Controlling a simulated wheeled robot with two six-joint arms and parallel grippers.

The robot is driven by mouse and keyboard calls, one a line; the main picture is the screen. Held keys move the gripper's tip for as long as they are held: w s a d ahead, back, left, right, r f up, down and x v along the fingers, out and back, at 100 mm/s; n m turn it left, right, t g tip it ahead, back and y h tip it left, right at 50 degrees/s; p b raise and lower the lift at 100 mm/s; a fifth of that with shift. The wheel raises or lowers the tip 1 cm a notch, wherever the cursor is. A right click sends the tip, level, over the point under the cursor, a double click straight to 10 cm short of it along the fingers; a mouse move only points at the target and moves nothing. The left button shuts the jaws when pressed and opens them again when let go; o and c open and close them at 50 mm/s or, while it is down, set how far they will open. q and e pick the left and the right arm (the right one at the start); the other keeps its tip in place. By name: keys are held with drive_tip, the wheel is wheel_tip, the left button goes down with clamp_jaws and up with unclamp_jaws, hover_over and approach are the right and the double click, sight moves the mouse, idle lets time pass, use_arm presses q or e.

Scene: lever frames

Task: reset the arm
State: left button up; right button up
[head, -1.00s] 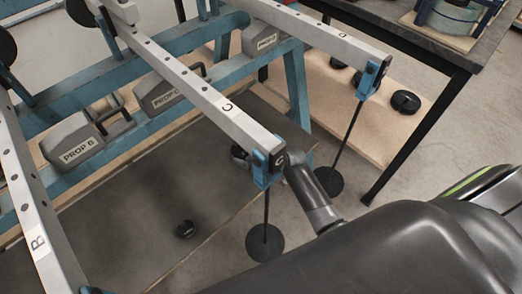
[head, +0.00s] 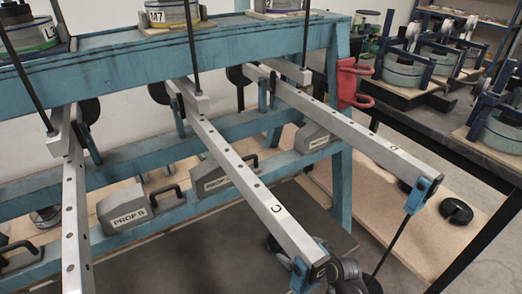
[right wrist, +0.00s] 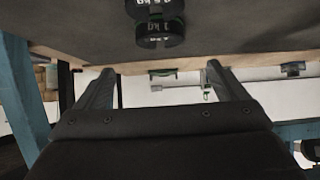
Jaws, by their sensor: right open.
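Grey perforated lever arms reach forward from the blue frame (head: 150,62). Arm C (head: 248,178) ends in a blue clip at the bottom of the head view. Arm D (head: 350,128) ends to its right with a blue clip and black rod. Another arm (head: 74,215) is at the left, cut off below. My right gripper shows partly at the bottom of the head view, beside the end of arm C. In the right wrist view my right gripper (right wrist: 160,72) has its fingers wide apart with nothing between them. My left gripper is out of view.
Black weights marked in kg (right wrist: 157,22) lie on the dark board in the right wrist view. Grey prop blocks (head: 128,207) sit on the lower blue rail. A black round weight (head: 456,210) lies on the wooden board at right. A red bracket (head: 352,85) is on the frame.

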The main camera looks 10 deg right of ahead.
drive_tip(key=s+d+r+m+g+h, duration=0.2)
drive_tip(key=s+d, duration=0.1)
drive_tip(key=s, duration=0.6)
drive_tip(key=s+d+r+m+g+h, duration=0.1)
drive_tip(key=s+d+r+g+h, duration=0.15)
drive_tip(key=s, duration=0.75)
drive_tip(key=s+d+r+m+g+h, duration=0.15)
drive_tip(key=s+d, duration=0.25)
drive_tip(key=s, duration=0.5)
wheel_tip(320, 180, down, 18)
drive_tip(key=d+g+y+p, duration=0.1)
drive_tip(key=d+g+p, duration=0.1)
drive_tip(key=p, duration=0.4)
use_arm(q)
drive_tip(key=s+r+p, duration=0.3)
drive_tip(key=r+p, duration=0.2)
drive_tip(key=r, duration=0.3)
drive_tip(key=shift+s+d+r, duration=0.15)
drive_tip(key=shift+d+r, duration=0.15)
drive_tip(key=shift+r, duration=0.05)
use_arm(e)
drive_tip(key=s+a+f, duration=0.1)
drive_tip(key=s+f, duration=1)
drive_tip(key=s, duration=0.4)
drive_tip(key=shift+a+g, duration=0.3)
drive_tip(key=shift+g, duration=0.1)
